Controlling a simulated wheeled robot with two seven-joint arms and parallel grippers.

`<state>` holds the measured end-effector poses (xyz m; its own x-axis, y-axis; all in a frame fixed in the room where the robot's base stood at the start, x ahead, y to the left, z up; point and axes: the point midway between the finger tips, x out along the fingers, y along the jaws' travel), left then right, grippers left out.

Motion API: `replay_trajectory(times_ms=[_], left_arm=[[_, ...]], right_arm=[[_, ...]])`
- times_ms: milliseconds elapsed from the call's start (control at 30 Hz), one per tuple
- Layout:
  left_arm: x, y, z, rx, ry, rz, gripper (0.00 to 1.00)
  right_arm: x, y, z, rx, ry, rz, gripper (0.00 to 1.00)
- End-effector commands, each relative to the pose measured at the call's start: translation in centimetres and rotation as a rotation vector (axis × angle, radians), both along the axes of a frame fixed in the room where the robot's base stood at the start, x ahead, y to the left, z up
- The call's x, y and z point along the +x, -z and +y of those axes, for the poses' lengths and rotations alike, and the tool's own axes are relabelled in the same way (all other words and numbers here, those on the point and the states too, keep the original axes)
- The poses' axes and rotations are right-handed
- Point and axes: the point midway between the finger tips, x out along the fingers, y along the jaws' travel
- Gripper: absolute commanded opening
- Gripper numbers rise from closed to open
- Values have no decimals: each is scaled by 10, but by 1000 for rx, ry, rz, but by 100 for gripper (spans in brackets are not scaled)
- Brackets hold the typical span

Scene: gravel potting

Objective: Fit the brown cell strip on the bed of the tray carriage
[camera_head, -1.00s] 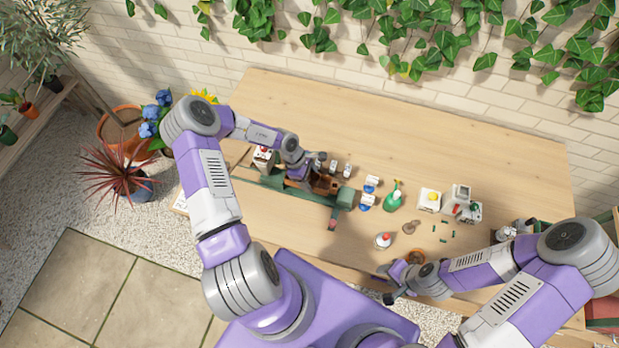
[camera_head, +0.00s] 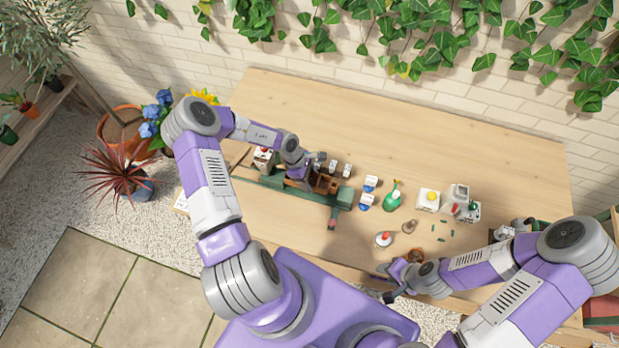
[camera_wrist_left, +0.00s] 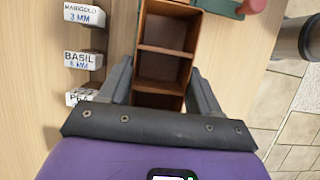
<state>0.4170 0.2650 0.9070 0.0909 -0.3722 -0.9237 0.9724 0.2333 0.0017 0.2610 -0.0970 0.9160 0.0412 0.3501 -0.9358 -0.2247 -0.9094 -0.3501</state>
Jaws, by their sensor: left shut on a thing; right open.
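The brown cell strip (camera_head: 324,184) is a row of open square cells. In the left wrist view the strip (camera_wrist_left: 165,68) runs lengthwise between the two fingers of my left gripper (camera_wrist_left: 160,80), which is shut on it. In the head view my left gripper (camera_head: 303,181) is at the strip's left end, over the green tray carriage (camera_head: 343,199). The arm hides part of the carriage bed, and I cannot tell whether the strip rests flat on it. My right gripper (camera_head: 381,289) is open and empty near the table's front edge.
White seed labels (camera_wrist_left: 84,60) stand beside the strip. The table's back (camera_head: 400,125) is clear.

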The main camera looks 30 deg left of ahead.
Motion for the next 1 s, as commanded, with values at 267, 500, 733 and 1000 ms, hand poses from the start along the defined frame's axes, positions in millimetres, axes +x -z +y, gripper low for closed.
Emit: replay_trajectory(times_ms=[267, 500, 733, 1000], left_arm=[[0, 7, 0, -1, 0, 0, 27], [0, 14, 0, 0, 0, 0, 27], [0, 20, 0, -1, -1, 0, 27], [0, 20, 0, 0, -1, 0, 27]], right_arm=[[0, 3, 0, 0, 0, 0, 43], [0, 6, 0, 0, 0, 0, 43], [0, 8, 0, 0, 0, 0, 43], [0, 8, 0, 0, 0, 0, 43]])
